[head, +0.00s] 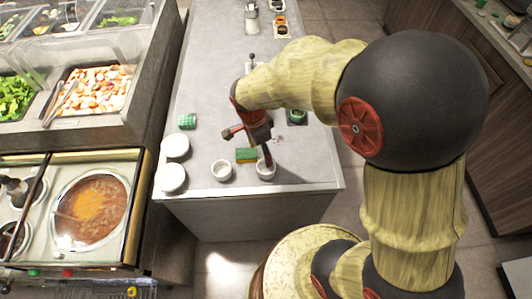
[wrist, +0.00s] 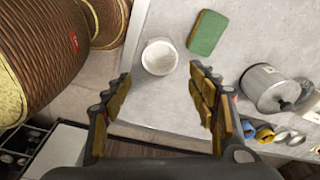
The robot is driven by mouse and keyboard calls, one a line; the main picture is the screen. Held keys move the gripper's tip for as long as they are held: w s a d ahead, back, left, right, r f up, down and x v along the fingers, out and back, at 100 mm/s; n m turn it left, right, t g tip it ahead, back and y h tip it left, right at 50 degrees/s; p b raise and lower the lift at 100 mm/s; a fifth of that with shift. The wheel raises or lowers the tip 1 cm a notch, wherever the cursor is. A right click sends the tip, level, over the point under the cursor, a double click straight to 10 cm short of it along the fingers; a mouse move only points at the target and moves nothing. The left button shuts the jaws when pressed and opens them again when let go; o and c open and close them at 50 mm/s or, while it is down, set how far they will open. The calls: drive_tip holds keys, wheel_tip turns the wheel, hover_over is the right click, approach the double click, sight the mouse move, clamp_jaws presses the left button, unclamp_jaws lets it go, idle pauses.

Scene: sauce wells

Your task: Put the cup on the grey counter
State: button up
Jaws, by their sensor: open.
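Two small white cups stand upright near the front edge of the grey counter (head: 210,75) in the head view: a left cup (head: 221,170) and a right cup (head: 266,172). My gripper (head: 247,149) is open and points down over this part of the counter. One dark finger overlaps the right cup in the picture; I cannot tell whether it touches. In the wrist view one white cup (wrist: 160,57) stands on the counter (wrist: 195,120), beyond and between the open fingertips (wrist: 159,76). Nothing is held.
A green sponge (head: 246,155) lies beside the cups and also shows in the wrist view (wrist: 207,33). White round dishes (head: 175,146) stand at the counter's left edge. A metal pot (wrist: 270,88) stands right of the gripper. A food bar with a soup pot (head: 90,210) is left.

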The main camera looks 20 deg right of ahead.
drive_tip(key=s+d+r+n+t, duration=0.1)
drive_tip(key=s+r+n+t, duration=0.1)
drive_tip(key=s+r+n, duration=0.5)
drive_tip(key=s+d+r+n+t+y, duration=0.1)
drive_tip(key=s+r+n+t, duration=0.2)
drive_tip(key=s+r+n, duration=0.4)
wheel_tip(320, 180, up, 8)
drive_tip(key=n, duration=0.3)
drive_tip(key=shift+f, duration=0.1)
wheel_tip(320, 180, down, 4)
drive_tip(key=b, duration=0.3)
drive_tip(key=shift+r, duration=0.25)
drive_tip(key=shift+a, duration=0.1)
drive_tip(key=shift+c, duration=1)
